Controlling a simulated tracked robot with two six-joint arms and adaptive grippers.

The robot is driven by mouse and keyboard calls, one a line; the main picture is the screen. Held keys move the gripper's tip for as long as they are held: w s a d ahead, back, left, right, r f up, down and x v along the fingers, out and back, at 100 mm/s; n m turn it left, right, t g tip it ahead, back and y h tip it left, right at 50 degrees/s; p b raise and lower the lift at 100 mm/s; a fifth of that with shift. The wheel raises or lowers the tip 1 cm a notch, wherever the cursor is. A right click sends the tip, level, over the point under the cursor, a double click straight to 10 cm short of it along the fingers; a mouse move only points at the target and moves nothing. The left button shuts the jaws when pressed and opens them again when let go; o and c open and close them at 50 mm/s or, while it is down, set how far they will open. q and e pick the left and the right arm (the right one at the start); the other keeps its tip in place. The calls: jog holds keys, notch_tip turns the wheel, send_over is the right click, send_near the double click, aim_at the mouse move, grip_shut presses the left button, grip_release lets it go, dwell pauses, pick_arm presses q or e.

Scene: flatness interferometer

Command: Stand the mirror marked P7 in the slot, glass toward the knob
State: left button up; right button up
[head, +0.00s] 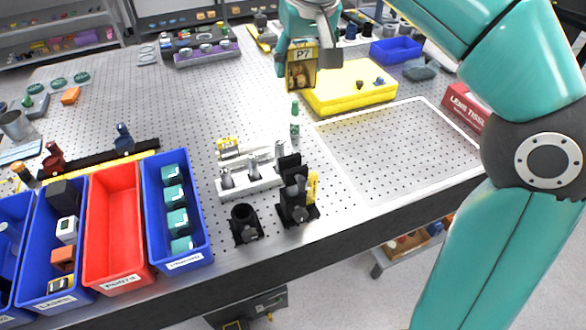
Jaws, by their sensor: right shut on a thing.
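The mirror marked P7 (302,72) is a small plate with a yellow label strip along its top and a brownish reflecting face below, facing the camera. My right gripper (308,58) is shut on it and holds it upright by the left rear corner of the yellow block. A black mount (297,203) with a grey knob and a yellow tag stands near the table's front edge, below the mirror in the picture. I cannot clearly make out its slot. My left gripper is not in view.
A yellow block (350,97) lies beneath the right gripper area. A white-outlined area (400,150) is bare. A metal fixture (250,183), a small black holder (244,224) and a green-topped post (295,118) stand near the mount. Blue and red bins (110,225) fill the front left.

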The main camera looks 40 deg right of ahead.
jog(key=shift+n, duration=0.4)
jog(key=s+a+r, duration=0.2)
jog(key=a+r, duration=0.1)
jog(key=shift+s+a+r, duration=0.15)
jog(key=shift+r, duration=0.1)
jog(key=b, duration=0.4)
send_over(289, 156)
jog(key=s, duration=0.1)
notch_tip(289, 156, down, 15)
jog(key=shift+r, duration=0.1)
jog(key=shift+a+f, duration=0.1)
jog(key=shift+f, duration=2.2)
jog(key=shift+f, duration=0.2)
jog(key=o, duration=1.2)
jog(key=shift+r, duration=0.1)
